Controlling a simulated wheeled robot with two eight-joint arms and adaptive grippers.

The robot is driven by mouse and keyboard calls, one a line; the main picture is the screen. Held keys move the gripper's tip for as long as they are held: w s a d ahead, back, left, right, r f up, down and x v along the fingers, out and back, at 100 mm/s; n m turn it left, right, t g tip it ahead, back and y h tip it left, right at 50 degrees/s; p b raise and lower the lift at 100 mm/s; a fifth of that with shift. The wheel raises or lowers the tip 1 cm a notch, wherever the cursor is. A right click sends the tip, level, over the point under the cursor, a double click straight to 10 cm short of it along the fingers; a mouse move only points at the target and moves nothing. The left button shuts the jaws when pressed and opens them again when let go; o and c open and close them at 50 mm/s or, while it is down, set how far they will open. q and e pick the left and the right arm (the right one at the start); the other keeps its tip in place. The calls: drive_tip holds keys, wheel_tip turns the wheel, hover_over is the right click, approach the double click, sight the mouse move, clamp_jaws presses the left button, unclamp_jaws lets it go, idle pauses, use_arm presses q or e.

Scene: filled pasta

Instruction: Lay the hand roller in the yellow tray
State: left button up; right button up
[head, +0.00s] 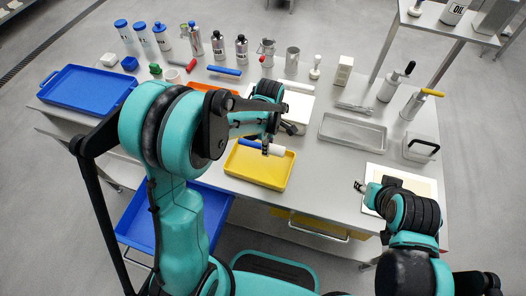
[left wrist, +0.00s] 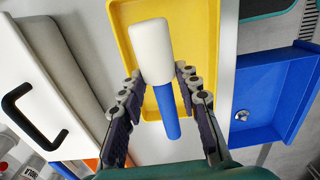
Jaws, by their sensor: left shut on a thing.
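The hand roller has a white cylinder and a blue handle (head: 250,144). My left gripper (head: 268,143) is shut on it and holds it over the yellow tray (head: 243,178). In the left wrist view the white roller end (left wrist: 151,50) points up the picture, between the fingers of my left gripper (left wrist: 160,82), with the yellow tray (left wrist: 208,25) behind it. The roller seems to be above the tray floor; the exact height is unclear. My right gripper (head: 360,186) is low at the right, beside a pale board; its fingers are too small to read.
A white box (head: 298,106) stands just behind the yellow tray; its black handle (left wrist: 30,112) shows in the left wrist view. A grey metal tray (head: 352,132) lies to the right, a blue tray (head: 85,90) at the left. Several bottles line the back. A lower blue tray (head: 205,205) sits in front.

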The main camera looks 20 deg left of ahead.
use_arm(q)
drive_tip(key=f, duration=0.2)
drive_tip(key=w+a+f+b, duration=0.1)
drive_tip(key=f, duration=0.1)
drive_tip(key=w+a+f+b, duration=0.1)
drive_tip(key=shift+a+f, duration=0.1)
drive_tip(key=shift+f, duration=0.3)
drive_tip(key=shift+f+b, duration=0.6)
drive_tip(key=shift+b, duration=0.1)
drive_tip(key=o, duration=1.2)
drive_tip(key=shift+r, duration=0.15)
